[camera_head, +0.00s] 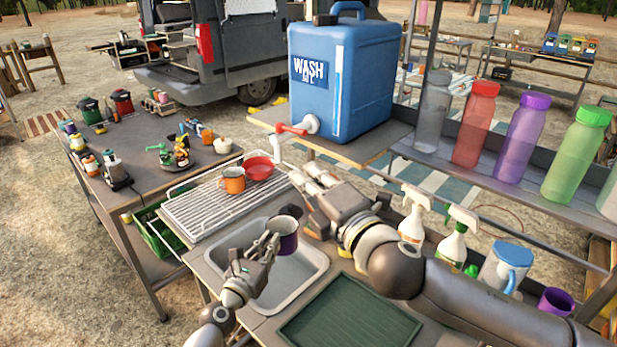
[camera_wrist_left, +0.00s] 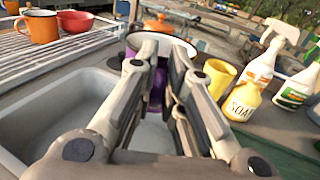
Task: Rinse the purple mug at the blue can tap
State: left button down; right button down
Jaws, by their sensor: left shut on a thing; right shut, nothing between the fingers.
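The purple mug (camera_head: 288,242) has a pale rim and is roughly upright over the sink (camera_head: 305,268). My left gripper (camera_head: 271,245) is shut on the mug. In the left wrist view the mug (camera_wrist_left: 158,92) shows between the fingers of my left gripper (camera_wrist_left: 160,70), which partly hide it. The blue can (camera_head: 345,85), marked WASH, stands on a raised shelf. Its tap (camera_head: 311,124) has a red lever (camera_head: 290,130) pointing left. My right gripper (camera_head: 308,178) is shut and empty, below the tap and above the sink's back edge. No water is visible.
An orange mug (camera_head: 232,180) and red bowl (camera_head: 259,168) sit on the drying rack (camera_head: 205,205). Spray bottles (camera_head: 455,240), a pitcher (camera_head: 505,265) and another purple mug (camera_head: 556,301) stand at right. A yellow cup (camera_wrist_left: 221,76) and soap bottle (camera_wrist_left: 242,102) are beside the sink.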

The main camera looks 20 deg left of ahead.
pick_arm(q)
jog(key=s+d, duration=0.2)
jog(key=s, duration=0.3)
jog(key=shift+s+d, duration=0.3)
jog(key=shift+s, duration=0.05)
jog(key=shift+r, duration=0.1)
dwell(1.1)
jog(key=s+d+r+p, duration=0.2)
jog(key=s+r+p, duration=0.1)
jog(key=s+r, duration=0.1)
jog(key=shift+s+p, duration=0.25)
jog(key=shift+p, duration=0.15)
dwell(1.1)
